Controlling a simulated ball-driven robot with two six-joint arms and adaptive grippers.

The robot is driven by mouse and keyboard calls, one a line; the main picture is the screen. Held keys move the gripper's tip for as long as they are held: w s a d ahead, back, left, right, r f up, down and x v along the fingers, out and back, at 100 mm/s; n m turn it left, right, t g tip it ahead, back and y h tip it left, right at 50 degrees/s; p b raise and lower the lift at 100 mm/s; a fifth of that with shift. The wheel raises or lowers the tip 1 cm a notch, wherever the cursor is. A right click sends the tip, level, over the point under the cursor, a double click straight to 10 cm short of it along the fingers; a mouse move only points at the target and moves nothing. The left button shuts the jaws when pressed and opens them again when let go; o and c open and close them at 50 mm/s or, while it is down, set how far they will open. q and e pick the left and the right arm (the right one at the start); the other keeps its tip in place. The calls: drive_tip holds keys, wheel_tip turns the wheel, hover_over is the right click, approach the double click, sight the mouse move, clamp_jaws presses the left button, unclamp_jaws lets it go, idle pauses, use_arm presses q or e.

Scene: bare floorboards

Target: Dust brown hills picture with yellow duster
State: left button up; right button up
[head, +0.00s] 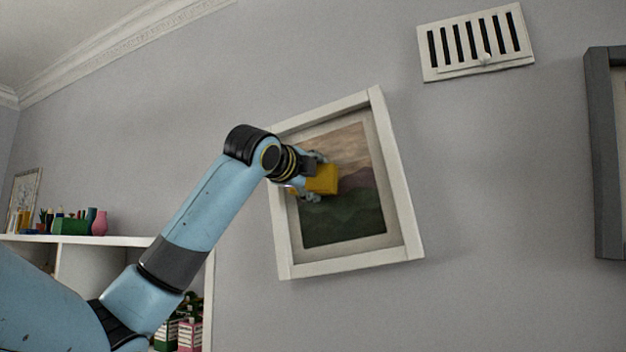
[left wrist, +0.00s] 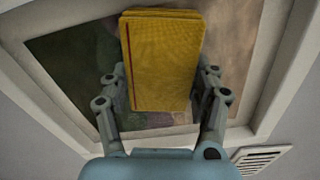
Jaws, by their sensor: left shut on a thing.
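The brown hills picture (head: 345,215) hangs on the grey wall in a white frame, tilted in the head view. It shows a brownish sky over purple and dark green hills. My left gripper (head: 312,178) is in front of the picture's upper left part, shut on the yellow duster (head: 322,180). In the left wrist view the yellow duster (left wrist: 163,62) is a block between the two fingers of the gripper (left wrist: 162,95), with the picture (left wrist: 75,65) behind it. I cannot tell whether the duster touches the picture. My right gripper is not in view.
A white vent (head: 475,42) is on the wall at upper right. A dark grey frame (head: 605,150) hangs at the right edge. A white shelf (head: 90,240) at left holds a pink vase (head: 99,223), a green box (head: 70,226) and other small items. Bare wall lies between the two frames.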

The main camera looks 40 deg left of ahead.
sight(359, 170)
use_arm(q)
drive_tip(key=shift+w+d+r, duration=0.25)
drive_tip(key=shift+w+d, duration=0.25)
drive_tip(key=shift+d, duration=0.95)
drive_tip(key=shift+w+d+r, duration=0.25)
drive_tip(key=shift+w+d, duration=0.2)
drive_tip(key=shift+d, duration=1.05)
drive_tip(key=shift+w+d+r, duration=0.25)
drive_tip(key=shift+w+d, duration=0.25)
drive_tip(key=shift+d, duration=0.95)
drive_tip(key=shift+s+d, duration=0.1)
drive_tip(key=shift+s, duration=0.5)
drive_tip(key=shift+v, duration=2.35)
drive_tip(key=v, duration=0.3)
